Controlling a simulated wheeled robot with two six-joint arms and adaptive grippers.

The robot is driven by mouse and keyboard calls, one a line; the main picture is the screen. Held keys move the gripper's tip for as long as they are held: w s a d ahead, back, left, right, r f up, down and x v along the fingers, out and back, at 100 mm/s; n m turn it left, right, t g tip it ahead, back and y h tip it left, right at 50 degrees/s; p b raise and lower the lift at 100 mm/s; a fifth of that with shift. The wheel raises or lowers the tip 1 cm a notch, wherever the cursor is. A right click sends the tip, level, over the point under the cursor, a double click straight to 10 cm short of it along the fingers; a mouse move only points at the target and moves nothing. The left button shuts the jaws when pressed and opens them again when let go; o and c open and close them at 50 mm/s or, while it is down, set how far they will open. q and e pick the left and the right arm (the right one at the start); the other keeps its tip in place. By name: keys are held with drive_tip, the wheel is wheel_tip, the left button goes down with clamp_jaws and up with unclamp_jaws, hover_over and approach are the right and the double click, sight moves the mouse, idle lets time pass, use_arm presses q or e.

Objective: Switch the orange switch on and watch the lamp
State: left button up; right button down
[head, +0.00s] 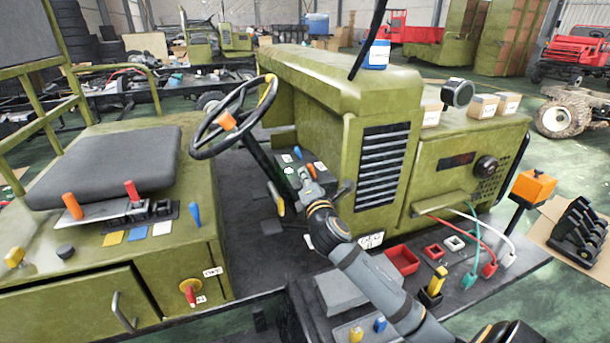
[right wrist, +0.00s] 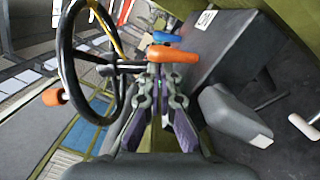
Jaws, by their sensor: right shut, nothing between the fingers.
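The orange switch (head: 318,169) is a small lever on the dark control box (head: 285,171) below the steering wheel. It also shows as an orange lever in the right wrist view (right wrist: 175,54), with a blue lever (right wrist: 167,37) behind it. My right gripper (head: 304,178) is shut and empty, its tips close to the orange lever; I cannot tell whether they touch. In the right wrist view its fingers (right wrist: 160,70) point at the lever and overlap its left part. A round, black-rimmed lamp-like fitting (head: 458,93) stands on the green body; its face looks grey. My left gripper is out of view.
The steering wheel (head: 232,117), with an orange knob, stands close left of my right gripper. The seat (head: 105,165) is farther left. A red tray (head: 402,260) and cables lie on the deck at right. An orange box (head: 533,187) stands on a post.

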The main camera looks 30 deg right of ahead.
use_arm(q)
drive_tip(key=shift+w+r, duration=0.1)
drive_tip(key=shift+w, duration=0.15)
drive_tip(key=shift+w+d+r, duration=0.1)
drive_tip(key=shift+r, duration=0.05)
use_arm(e)
drive_tip(key=shift+r+m, duration=0.1)
drive_tip(key=shift+m, duration=0.2)
